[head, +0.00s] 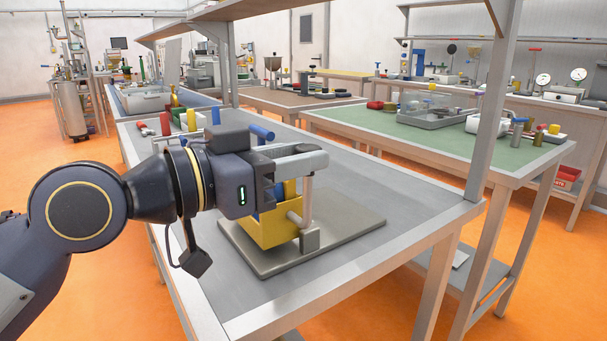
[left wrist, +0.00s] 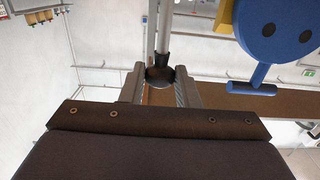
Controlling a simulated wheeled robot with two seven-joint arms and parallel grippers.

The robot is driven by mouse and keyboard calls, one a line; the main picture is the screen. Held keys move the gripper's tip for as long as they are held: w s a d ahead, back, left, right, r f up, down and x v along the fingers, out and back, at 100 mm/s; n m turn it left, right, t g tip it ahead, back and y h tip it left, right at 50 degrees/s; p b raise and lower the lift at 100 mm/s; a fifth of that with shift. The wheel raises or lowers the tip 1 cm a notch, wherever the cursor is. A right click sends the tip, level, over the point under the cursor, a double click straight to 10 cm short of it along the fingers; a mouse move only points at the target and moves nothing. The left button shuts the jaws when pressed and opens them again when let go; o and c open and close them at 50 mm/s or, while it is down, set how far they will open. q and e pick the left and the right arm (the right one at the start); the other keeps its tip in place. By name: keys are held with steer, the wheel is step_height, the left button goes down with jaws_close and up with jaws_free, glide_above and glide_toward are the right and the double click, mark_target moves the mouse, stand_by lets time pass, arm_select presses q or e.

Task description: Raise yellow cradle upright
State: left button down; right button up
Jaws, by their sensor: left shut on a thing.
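The yellow cradle (head: 272,230) stands over a grey base plate (head: 350,228) on the near bench. My left gripper partly hides its upper part, so its exact tilt is hard to judge. A grey post (head: 307,205) rises at its right side. A blue handle (head: 262,132) shows just above my gripper. My left gripper (head: 302,160) is above the cradle. In the left wrist view its fingers are shut around a dark round knob (left wrist: 160,75) on a grey rod (left wrist: 164,35). A blue round part (left wrist: 275,25) with a crossbar handle is to the right there. My right gripper is not seen.
The grey bench top (head: 345,185) is clear around the plate. Blue, yellow and red items (head: 187,120) stand at its far left. A shelf upright (head: 485,110) rises at the bench's right corner. A green-topped table (head: 470,140) with a tray stands behind.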

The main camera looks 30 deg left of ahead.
arm_select(q)
steer(key=shift+s+f+b, duration=0.1)
steer(key=shift+s+b, duration=0.1)
steer(key=shift+b, duration=0.15)
stand_by(0.3)
steer(key=c, duration=1.1)
jaws_free()
steer(key=shift+a, duration=0.1)
steer(key=shift+s, duration=0.15)
steer(key=p+v, duration=0.1)
steer(key=v, duration=0.6)
steer(key=shift+s+a, duration=0.2)
steer(key=shift+s, duration=0.1)
steer(key=shift+f, duration=0.15)
